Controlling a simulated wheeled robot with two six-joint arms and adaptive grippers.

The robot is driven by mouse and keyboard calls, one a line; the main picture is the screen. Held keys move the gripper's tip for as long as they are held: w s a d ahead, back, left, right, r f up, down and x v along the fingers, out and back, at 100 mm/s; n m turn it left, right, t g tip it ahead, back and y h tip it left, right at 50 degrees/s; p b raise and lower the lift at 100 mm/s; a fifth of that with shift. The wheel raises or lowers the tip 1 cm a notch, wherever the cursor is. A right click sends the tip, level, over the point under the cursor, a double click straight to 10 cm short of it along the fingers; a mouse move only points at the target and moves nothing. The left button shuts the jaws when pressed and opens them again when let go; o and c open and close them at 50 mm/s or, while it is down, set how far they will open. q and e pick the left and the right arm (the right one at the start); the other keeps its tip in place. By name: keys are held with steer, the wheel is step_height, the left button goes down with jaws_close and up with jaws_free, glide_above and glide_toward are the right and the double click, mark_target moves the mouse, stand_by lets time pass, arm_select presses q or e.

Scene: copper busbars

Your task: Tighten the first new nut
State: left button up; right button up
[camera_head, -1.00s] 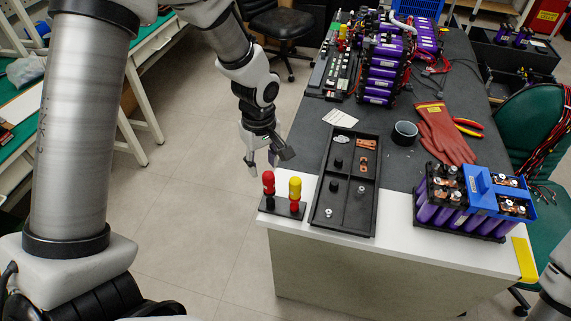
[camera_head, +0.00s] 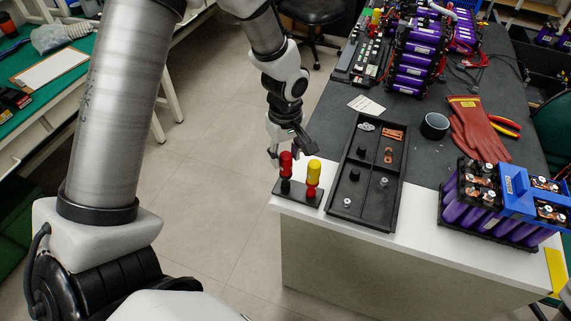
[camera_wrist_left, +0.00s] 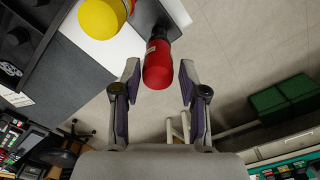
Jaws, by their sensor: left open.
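My left gripper (camera_head: 289,149) is open at the red-handled tool (camera_head: 286,166), which stands upright in a black holder (camera_head: 306,198) at the table's near left corner. In the left wrist view the red handle (camera_wrist_left: 158,65) shows between the two spread fingers (camera_wrist_left: 157,80), apart from both. A yellow-handled tool (camera_head: 314,172) stands beside it in the holder. The battery module (camera_head: 490,213) with purple cells and copper pieces on top sits at the right. My right gripper is out of view.
A black divided tray (camera_head: 333,208) with several small parts lies right of the holder. Red gloves (camera_head: 478,130), red-yellow pliers (camera_head: 504,126) and a black ring-shaped roll (camera_head: 434,126) lie farther back. A larger purple battery stack (camera_head: 414,62) stands at the back.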

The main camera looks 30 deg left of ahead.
arm_select(q)
steer(key=shift+w, duration=0.15)
jaws_close()
step_height(320, 180, up, 5)
steer(key=p, duration=0.4)
steer(key=shift+r+p, duration=0.1)
steer(key=shift+p, duration=0.2)
steer(key=shift+f, duration=0.2)
